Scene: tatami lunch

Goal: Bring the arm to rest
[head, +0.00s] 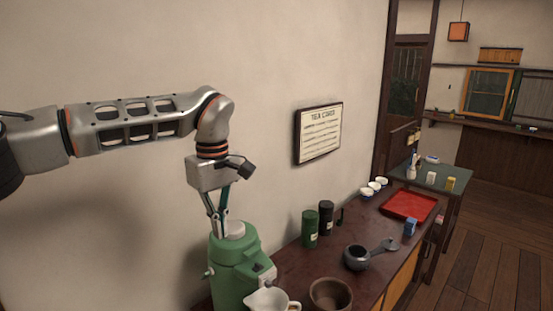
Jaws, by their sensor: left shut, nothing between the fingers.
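My left arm reaches in from the left, bent at the elbow, with its wrist pointing down. My left gripper (218,229) is shut and empty, at the top of a green hot-water pot (234,273). Its fingertips are beside the pot's pale lid (234,230); I cannot tell whether they touch it. My right gripper is not in view.
A wall sign (319,133) hangs behind.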

